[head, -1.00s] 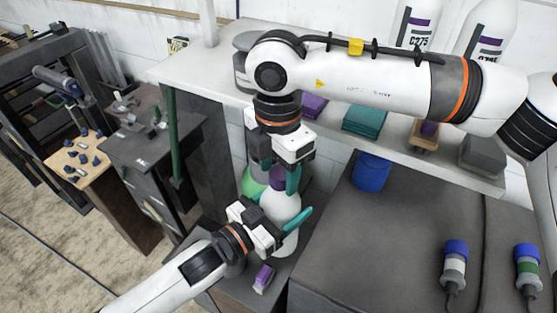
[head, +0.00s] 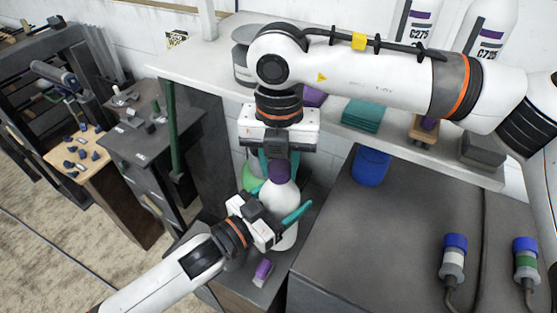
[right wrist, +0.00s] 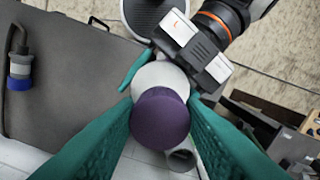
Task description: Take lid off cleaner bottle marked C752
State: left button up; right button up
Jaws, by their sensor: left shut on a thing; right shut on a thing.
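A white bottle (head: 284,196) with a purple lid (head: 279,172) stands upright on the low dark surface. Its marking is not visible. My left gripper (head: 284,216) is shut around the bottle's body from the lower left, one teal finger showing on the near right side. My right gripper (head: 278,160) points down from above and is shut on the purple lid. In the right wrist view the lid (right wrist: 160,118) sits between both teal fingers, with the white bottle (right wrist: 160,76) beyond it. The lid still appears to sit on the bottle's neck.
A green-and-grey bottle (head: 252,179) stands close behind. A small purple-and-white item (head: 262,271) lies in front. The shelf behind holds bottles marked C275 (head: 420,20), teal cloths (head: 362,114) and a grey block (head: 482,150). A blue cup (head: 371,168) stands on the dark cabinet at right.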

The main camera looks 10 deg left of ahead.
jog(key=n, duration=0.4)
jog(key=shift+w+r, duration=0.1)
jog(key=n, duration=1.1)
jog(key=shift+w+d+n, duration=0.1)
jog(key=shift+w+n, duration=0.05)
jog(key=shift+n, duration=0.15)
jog(key=n, duration=0.5)
jog(key=shift+w+n, duration=0.1)
jog(key=shift+n, duration=0.3)
jog(key=n, duration=0.5)
jog(key=shift+w+n, duration=0.1)
jog(key=shift+n, duration=0.3)
jog(key=n, duration=0.4)
jog(key=shift+r, duration=0.1)
jog(key=n, duration=0.3)
jog(key=shift+n, duration=0.4)
jog(key=o, duration=1.1)
